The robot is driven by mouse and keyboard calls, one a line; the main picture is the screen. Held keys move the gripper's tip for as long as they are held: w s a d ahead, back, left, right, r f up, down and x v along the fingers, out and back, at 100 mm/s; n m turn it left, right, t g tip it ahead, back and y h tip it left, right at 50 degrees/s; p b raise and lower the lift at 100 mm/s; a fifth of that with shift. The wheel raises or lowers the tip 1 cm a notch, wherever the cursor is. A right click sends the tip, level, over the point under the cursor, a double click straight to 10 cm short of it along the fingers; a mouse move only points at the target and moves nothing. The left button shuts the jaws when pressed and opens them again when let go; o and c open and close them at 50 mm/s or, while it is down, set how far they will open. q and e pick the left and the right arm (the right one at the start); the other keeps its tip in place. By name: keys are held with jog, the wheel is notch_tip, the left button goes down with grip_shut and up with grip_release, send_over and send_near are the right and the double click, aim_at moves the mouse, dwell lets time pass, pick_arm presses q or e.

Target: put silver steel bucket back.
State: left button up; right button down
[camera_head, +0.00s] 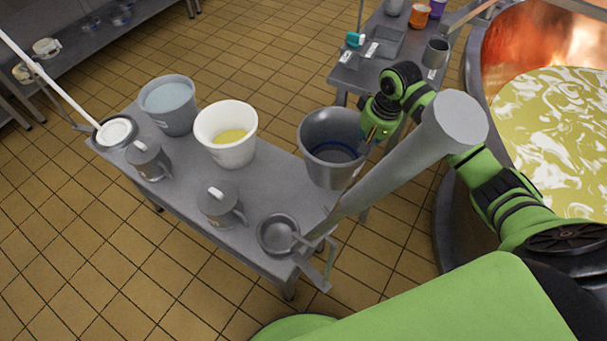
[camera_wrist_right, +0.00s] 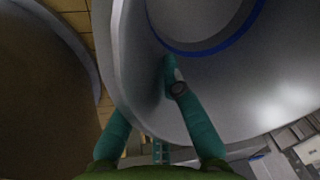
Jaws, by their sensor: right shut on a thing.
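The silver steel bucket (camera_head: 320,173) is upright at the far right end of the grey table (camera_head: 185,205), with a blue ring inside its bottom. I cannot tell whether it rests on the table or hangs just above it. My right gripper (camera_head: 374,130) is shut on the right side of its rim. In the right wrist view, the bucket (camera_wrist_right: 255,95) fills the middle and right, and my right gripper's teal fingers (camera_wrist_right: 160,115) straddle its wall, one inside and one outside. My left gripper is not in view.
A white bucket (camera_head: 228,150) with yellow contents and a grey bucket (camera_head: 170,118) stand to its left. Two lidded grey pots (camera_head: 218,208) and a round pan (camera_head: 278,236) stand in front. A thick grey pole (camera_head: 400,168) crosses the near side. A copper vat (camera_head: 497,55) is at right.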

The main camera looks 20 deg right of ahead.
jog(key=w+a+f, duration=0.1)
jog(key=a+f, duration=0.1)
jog(key=a, duration=0.1)
jog(key=w+a+f, duration=0.2)
jog(key=a, duration=0.1)
jog(key=w+a+f, duration=0.1)
jog(key=a+f, duration=0.1)
jog(key=a, duration=0.1)
jog(key=shift+w+a, duration=0.1)
jog(key=shift+w, duration=0.1)
notch_tip(320, 180, down, 4)
jog(key=shift+b, duration=0.4)
jog(key=c, duration=1.4)
grip_release()
jog(key=shift+s+f, duration=0.1)
jog(key=r, duration=0.4)
jog(key=s+r+p, duration=0.1)
jog(key=r, duration=0.3)
jog(key=d+r, duration=0.1)
jog(key=r, duration=0.3)
jog(key=shift+s, duration=0.2)
